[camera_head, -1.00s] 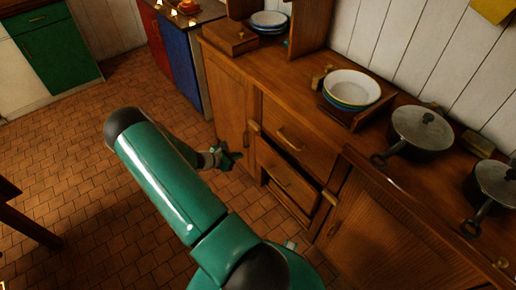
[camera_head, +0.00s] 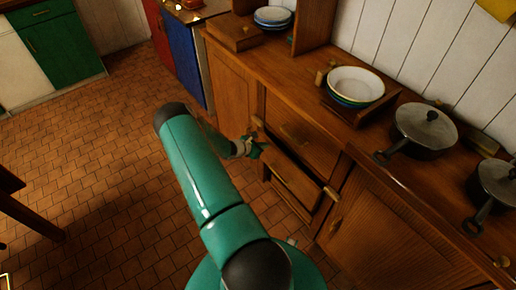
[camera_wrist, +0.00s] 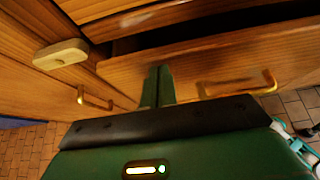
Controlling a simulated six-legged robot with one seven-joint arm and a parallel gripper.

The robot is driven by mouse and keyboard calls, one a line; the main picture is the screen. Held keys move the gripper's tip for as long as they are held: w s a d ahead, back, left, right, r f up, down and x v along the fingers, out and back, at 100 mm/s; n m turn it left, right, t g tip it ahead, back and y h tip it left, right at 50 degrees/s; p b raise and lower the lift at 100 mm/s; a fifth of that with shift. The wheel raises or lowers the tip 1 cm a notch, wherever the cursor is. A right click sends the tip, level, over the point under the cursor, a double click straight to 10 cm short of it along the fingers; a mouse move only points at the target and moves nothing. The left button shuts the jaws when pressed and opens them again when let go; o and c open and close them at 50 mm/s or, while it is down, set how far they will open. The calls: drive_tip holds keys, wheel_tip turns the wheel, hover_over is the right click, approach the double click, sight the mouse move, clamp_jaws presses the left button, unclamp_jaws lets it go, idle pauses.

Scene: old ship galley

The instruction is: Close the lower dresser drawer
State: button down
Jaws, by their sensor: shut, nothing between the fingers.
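The lower dresser drawer (camera_head: 300,186) stands pulled out, with a dark gap along its top edge. Its wooden front (camera_wrist: 200,68) and brass handle (camera_wrist: 236,88) show large in the wrist view. The shut upper drawer (camera_head: 305,137) sits above it. My gripper (camera_head: 257,149) is by the left end of the lower drawer front. In the wrist view its fingers (camera_wrist: 157,82) are shut and empty, pointing at the front, left of the handle. I cannot tell whether they touch the wood.
A wooden cabinet door (camera_head: 232,98) is left of the drawers and another (camera_head: 375,222) is right. On the counter are a bowl stack (camera_head: 356,86) and a lidded pan (camera_head: 425,130). The tiled floor (camera_head: 90,190) is clear at left; a dark table (camera_head: 30,220) is at the left edge.

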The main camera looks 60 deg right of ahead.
sight(270, 141)
drive_tip(key=d, duration=0.1)
drive_tip(key=s+d, duration=0.2)
drive_tip(key=shift+d, duration=0.4)
drive_tip(key=shift+s+d+r, duration=0.1)
drive_tip(key=shift+s+d, duration=0.1)
drive_tip(key=shift+d, duration=0.2)
drive_tip(key=shift+s, duration=0.1)
drive_tip(key=shift+w+a, duration=0.3)
drive_tip(key=shift+w, duration=0.05)
drive_tip(key=a+f+v, duration=0.1)
drive_tip(key=f+v, duration=0.1)
drive_tip(key=v, duration=1.1)
drive_tip(key=shift+w+a, duration=0.2)
drive_tip(key=shift+w, duration=0.25)
drive_tip(key=shift+r, duration=0.1)
